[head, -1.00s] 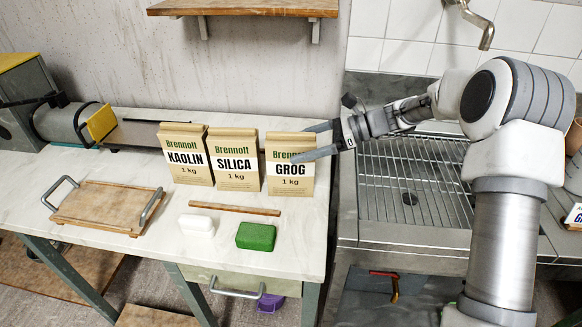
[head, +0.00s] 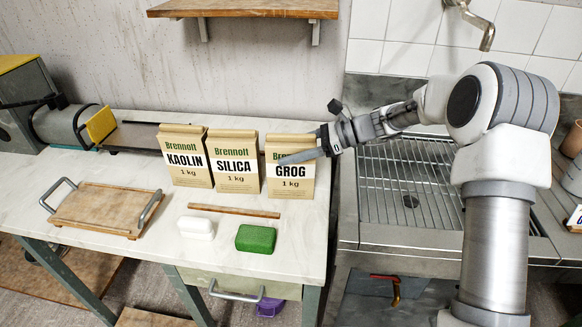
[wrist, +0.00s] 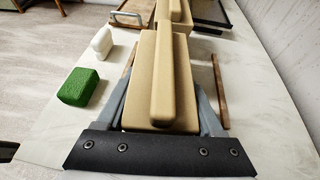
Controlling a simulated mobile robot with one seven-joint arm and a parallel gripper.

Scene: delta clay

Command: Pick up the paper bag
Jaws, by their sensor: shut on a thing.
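Three tan paper bags stand upright in a row on the white table, labelled KAOLIN (head: 187,172), SILICA (head: 234,178) and GROG (head: 291,182). My gripper (head: 303,148) is at the right-hand GROG bag, with one finger across its front and the other behind it. In the wrist view the two fingers (wrist: 163,115) lie along both sides of the bag (wrist: 160,85) nearest the camera, shut on it. The bag still appears to stand on the table. Part of its label is hidden by the front finger.
A green block (head: 256,239), a white block (head: 196,228) and a wooden strip (head: 234,211) lie in front of the bags. A wooden tray with metal handles (head: 95,210) is at the left. A sink with a rack (head: 408,185) is at the right. A shelf (head: 243,8) hangs above.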

